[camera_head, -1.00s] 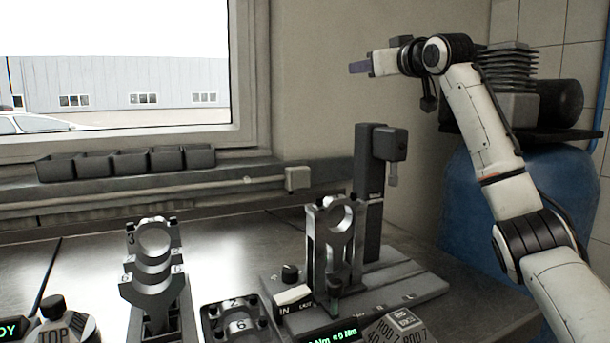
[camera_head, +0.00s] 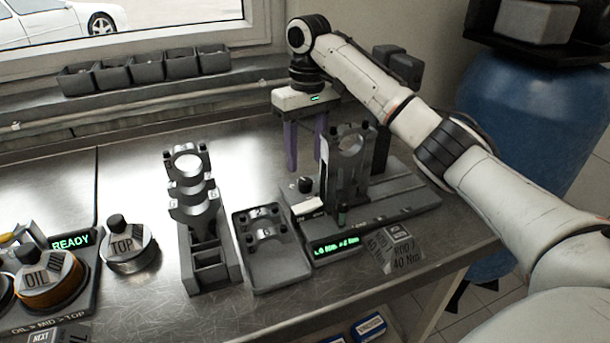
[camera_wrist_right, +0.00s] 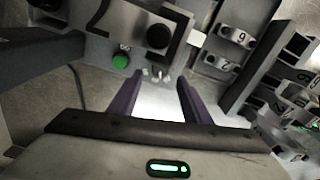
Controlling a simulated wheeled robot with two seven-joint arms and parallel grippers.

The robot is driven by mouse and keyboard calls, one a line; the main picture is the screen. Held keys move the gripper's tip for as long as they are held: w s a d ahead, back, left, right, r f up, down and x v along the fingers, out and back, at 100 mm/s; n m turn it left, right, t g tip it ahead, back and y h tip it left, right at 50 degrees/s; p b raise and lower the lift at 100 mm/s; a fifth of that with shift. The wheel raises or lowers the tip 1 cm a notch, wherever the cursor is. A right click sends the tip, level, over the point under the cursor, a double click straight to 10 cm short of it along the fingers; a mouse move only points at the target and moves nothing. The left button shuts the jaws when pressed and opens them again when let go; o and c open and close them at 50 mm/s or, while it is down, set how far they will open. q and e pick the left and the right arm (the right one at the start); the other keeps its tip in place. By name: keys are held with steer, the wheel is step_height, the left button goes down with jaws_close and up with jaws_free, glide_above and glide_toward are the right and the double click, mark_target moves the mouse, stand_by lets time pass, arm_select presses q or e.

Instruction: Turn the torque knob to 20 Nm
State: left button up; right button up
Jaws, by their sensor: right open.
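The torque knob (camera_head: 305,185) is a small black knob on the grey fixture base, behind a white rocker piece (camera_head: 307,206). A dark round knob, apparently the same one, shows in the wrist view (camera_wrist_right: 159,35). My right gripper (camera_head: 306,165) points down with its purple fingers spread, just behind and above the knob, apart from it. In the wrist view the open fingers (camera_wrist_right: 158,80) have nothing between them. My left gripper is out of view.
A connecting rod (camera_head: 348,160) stands upright right of the knob, close to my right fingers. A cap tray (camera_head: 244,277) and a rod rack (camera_head: 187,272) stand to the left. A green round part (camera_wrist_right: 121,60) sits near the knob. Bins (camera_head: 147,67) line the window sill.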

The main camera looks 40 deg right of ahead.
mark_target(305, 180)
step_height(305, 180, down, 6)
stand_by(0.4)
steer(key=c, duration=1)
steer(key=shift+r+n+p, duration=0.2)
steer(key=shift+n+p, duration=0.2)
steer(key=shift+p, duration=0.45)
steer(key=shift+c, duration=0.2)
steer(key=shift+n+p, duration=0.45)
steer(key=shift+n, duration=0.15)
steer(key=shift+f+n, duration=0.15)
steer(key=shift+n, duration=1.85)
steer(key=o, duration=1)
